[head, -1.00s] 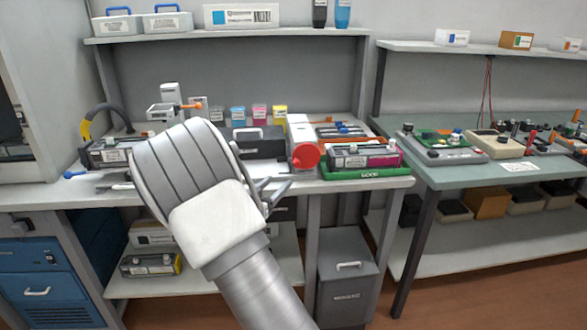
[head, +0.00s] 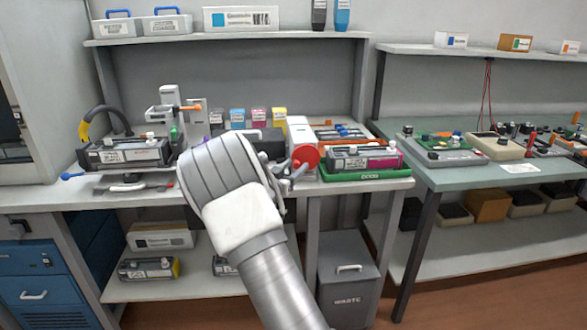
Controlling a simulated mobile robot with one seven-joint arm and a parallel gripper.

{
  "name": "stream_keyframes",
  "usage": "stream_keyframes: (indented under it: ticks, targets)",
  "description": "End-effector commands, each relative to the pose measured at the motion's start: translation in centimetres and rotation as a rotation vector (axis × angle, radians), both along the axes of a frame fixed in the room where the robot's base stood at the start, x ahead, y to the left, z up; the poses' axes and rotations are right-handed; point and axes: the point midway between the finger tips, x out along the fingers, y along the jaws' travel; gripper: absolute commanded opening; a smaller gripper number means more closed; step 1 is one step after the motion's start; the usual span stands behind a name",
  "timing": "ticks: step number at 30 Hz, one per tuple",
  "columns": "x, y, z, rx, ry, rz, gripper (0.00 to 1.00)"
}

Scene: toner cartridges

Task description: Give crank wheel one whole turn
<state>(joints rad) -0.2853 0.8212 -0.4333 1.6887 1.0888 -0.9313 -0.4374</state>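A red round disc (head: 308,157) faces the front at the near end of a white box (head: 299,130) on the grey bench; it is the most wheel-like thing in view, but I see no clear crank handle on it. My gripper (head: 288,181) is just left of and below the disc in the picture, largely hidden behind my own wrist. Part of a grey finger shows close to the disc's lower left edge. I cannot tell whether it touches the disc, or whether the fingers are open.
A magenta-ended cartridge (head: 362,157) sits in a green tray (head: 365,174) right of the disc. Small coloured bottles (head: 258,118) stand behind. A grey waste bin (head: 347,282) is under the bench.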

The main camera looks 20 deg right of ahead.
Motion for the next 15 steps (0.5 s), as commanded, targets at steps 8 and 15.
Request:
stream_keyframes:
  ticks: [8,15]
  targets:
    - [-0.03,0.01,0.01,0.0,0.0,-0.001,0.07]
    - [-0.07,-0.04,0.03,0.001,-0.001,-0.002,0.0]
